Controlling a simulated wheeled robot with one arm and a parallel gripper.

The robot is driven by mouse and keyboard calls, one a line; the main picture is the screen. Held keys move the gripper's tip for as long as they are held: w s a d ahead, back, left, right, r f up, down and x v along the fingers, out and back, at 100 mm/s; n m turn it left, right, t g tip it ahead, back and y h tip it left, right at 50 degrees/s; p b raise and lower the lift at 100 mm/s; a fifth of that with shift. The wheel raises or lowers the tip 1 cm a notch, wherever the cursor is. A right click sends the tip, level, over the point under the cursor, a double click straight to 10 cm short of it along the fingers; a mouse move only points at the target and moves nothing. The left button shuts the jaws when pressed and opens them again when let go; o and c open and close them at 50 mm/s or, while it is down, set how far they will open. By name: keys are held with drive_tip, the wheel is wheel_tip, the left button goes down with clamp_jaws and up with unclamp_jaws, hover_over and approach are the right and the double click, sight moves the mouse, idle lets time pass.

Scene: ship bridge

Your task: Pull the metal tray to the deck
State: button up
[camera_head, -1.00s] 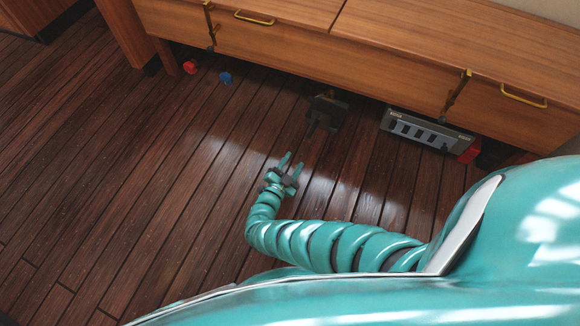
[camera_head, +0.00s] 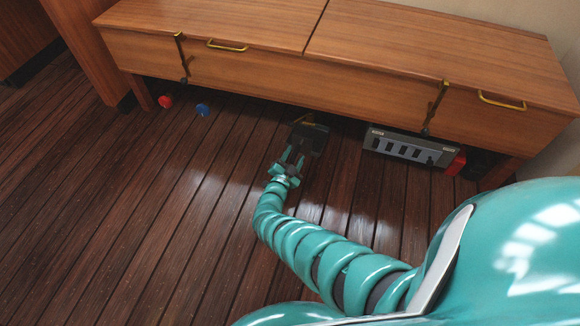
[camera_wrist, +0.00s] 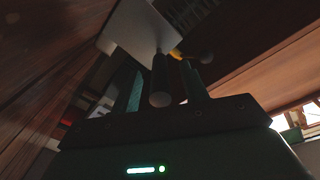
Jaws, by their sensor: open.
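The likely metal tray (camera_head: 313,136) is a dark, flat, dustpan-like thing on the deck under the bench's front edge. In the wrist view its plate (camera_wrist: 138,28) looks pale grey, and a dark handle (camera_wrist: 158,75) with a rounded end points towards me. My gripper (camera_head: 291,158) is at the near side of it, low over the deck. In the wrist view my open fingers (camera_wrist: 165,84) stand on either side of the handle. I cannot tell whether they touch it. The tray's far part is in shadow.
A wooden bench (camera_head: 240,75) overhangs the tray. A grey slotted box (camera_head: 410,148) with a red thing (camera_head: 456,163) beside it lies under the bench to the right. A red knob (camera_head: 165,101) and a blue knob (camera_head: 203,109) lie left. The deck (camera_head: 130,210) in front is clear.

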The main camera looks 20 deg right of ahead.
drive_tip(key=shift+w+d, duration=0.15)
drive_tip(key=shift+w, duration=0.05)
clamp_jaws()
idle(0.3)
